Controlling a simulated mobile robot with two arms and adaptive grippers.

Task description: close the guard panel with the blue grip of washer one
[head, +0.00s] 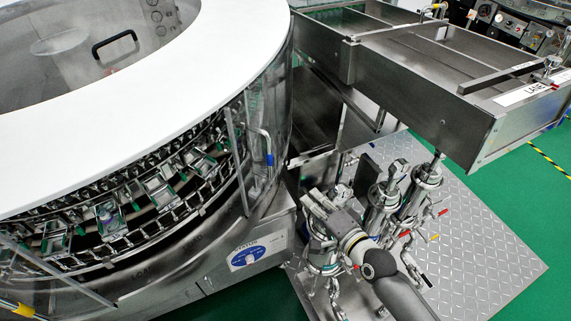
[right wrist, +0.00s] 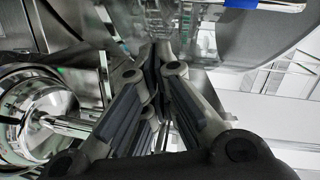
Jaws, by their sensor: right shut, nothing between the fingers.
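Washer one is the big round machine with a white top ring (head: 150,118) in the head view. Its clear curved guard panel (head: 256,178) sits at the right of the opening, and the racks inside show uncovered to its left. The panel's bent metal handle carries a blue grip (head: 269,159). The blue grip also shows at the top right of the right wrist view (right wrist: 265,4). My right gripper (head: 313,199) is shut and empty, below and right of the blue grip, apart from it. Its fingers (right wrist: 160,60) meet in the right wrist view. My left gripper is not in view.
Several metal pumps and valves (head: 385,200) stand close around my right arm on a tread plate (head: 490,240). A steel trough (head: 420,70) stands at the back right. A yellow grip (head: 18,308) is at lower left.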

